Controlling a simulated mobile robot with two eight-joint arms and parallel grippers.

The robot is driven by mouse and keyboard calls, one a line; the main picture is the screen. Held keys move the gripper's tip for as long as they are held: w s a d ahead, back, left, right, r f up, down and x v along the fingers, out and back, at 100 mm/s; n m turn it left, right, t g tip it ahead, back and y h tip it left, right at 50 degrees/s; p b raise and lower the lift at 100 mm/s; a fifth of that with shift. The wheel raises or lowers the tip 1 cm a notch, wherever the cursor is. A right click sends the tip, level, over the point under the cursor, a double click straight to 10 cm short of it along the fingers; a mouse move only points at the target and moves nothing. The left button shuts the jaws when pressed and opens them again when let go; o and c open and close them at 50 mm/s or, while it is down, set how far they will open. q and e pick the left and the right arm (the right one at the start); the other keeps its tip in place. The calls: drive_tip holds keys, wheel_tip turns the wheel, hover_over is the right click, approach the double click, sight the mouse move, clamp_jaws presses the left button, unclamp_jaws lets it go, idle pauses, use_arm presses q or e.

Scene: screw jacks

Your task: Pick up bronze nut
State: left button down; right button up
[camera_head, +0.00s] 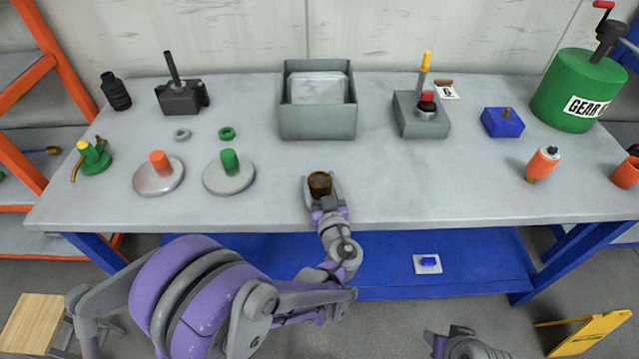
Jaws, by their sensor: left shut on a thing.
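The bronze nut (319,183) is a small dark brown, round piece near the front middle of the grey workbench (420,195). My left gripper (321,190) reaches in from the front edge and is shut on the nut. The fingers sit at its sides. Whether the nut touches the bench top is hard to tell from this angle.
Behind the nut stands a grey bin (318,124). To the left are a disc with a green post (229,172), a disc with an orange post (159,172) and two rings.

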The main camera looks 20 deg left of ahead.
sight(320, 180)
use_arm(q)
wheel_tip(320, 180, up, 10)
drive_tip(key=shift+p, duration=1.1)
drive_tip(key=shift+a+f, duration=0.15)
drive_tip(key=shift+f, duration=0.35)
drive_tip(key=shift+r, duration=0.5)
wheel_tip(320, 180, down, 10)
drive_tip(key=shift+r+b, duration=0.15)
drive_tip(key=shift+b, duration=0.85)
